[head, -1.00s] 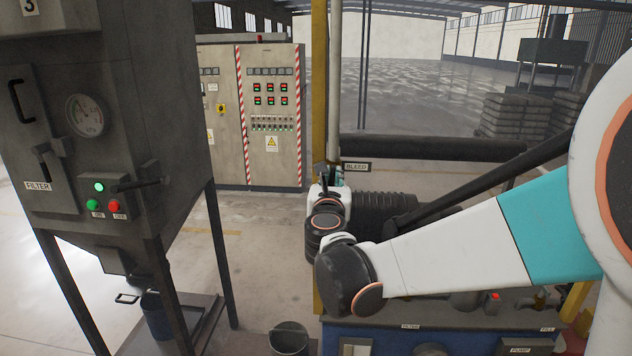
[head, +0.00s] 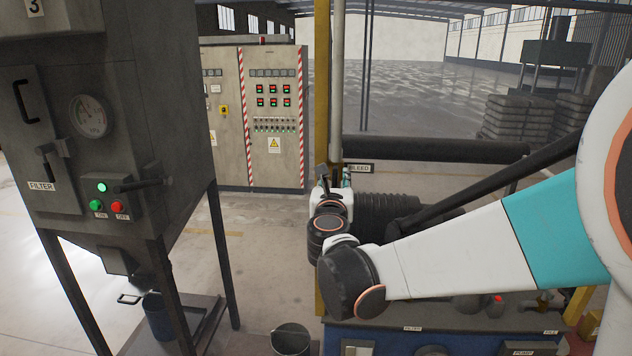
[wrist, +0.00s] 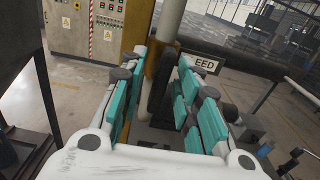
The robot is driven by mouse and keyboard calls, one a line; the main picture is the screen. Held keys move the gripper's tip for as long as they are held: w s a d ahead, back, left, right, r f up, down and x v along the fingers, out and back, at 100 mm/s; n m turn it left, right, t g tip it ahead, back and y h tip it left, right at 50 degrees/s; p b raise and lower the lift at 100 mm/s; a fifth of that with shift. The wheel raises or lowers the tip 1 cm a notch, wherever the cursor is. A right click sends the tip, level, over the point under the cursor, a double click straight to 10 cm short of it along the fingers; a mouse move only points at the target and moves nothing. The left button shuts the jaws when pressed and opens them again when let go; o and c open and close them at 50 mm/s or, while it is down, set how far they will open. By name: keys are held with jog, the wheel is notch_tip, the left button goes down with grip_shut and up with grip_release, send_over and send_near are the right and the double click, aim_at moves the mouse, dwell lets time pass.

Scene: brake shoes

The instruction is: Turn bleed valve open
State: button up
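The BLEED label (head: 358,168) sits just right of the pale vertical pipe (head: 337,90), and part of it shows in the wrist view (wrist: 205,66). My gripper (wrist: 160,75) has its two teal-padded fingers apart. A dark, upright piece (wrist: 157,85) stands between them, in front of the pipe; it may be the bleed valve's handle, but I cannot tell for sure. I see no clear grip on it. In the head view my gripper (head: 334,178) is at the pipe beside the label, small and partly hidden by my wrist.
A yellow post (head: 321,90) stands close left of the pipe. A thick dark horizontal pipe (head: 435,150) runs right behind the label. The filter cabinet (head: 110,130) stands at the left and a control cabinet (head: 250,130) behind. A bucket (head: 290,340) is on the floor.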

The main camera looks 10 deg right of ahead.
jog(key=v, duration=1.2)
jog(key=shift+s+d, duration=0.1)
jog(key=s+d+f+m+g+b, duration=0.3)
jog(key=s+d+f+m+b, duration=0.15)
jog(key=f+m, duration=0.4)
jog(key=s+d+f+m+g+b, duration=0.4)
jog(key=s+f+m+b, duration=0.15)
jog(key=f+m, duration=0.3)
jog(key=s+a+f+m+g+y+b, duration=0.1)
jog(key=s+a+f+m+y+b, duration=0.1)
jog(key=s+f+m, duration=0.3)
jog(key=s+a+f+m+g+y+b, duration=0.2)
jog(key=s+f+m, duration=0.4)
jog(key=m, duration=0.4)
jog(key=shift+s+a+f+m+y+b, duration=0.3)
jog(key=shift+s+a+y+b, duration=0.2)
jog(key=shift+y+b, duration=0.35)
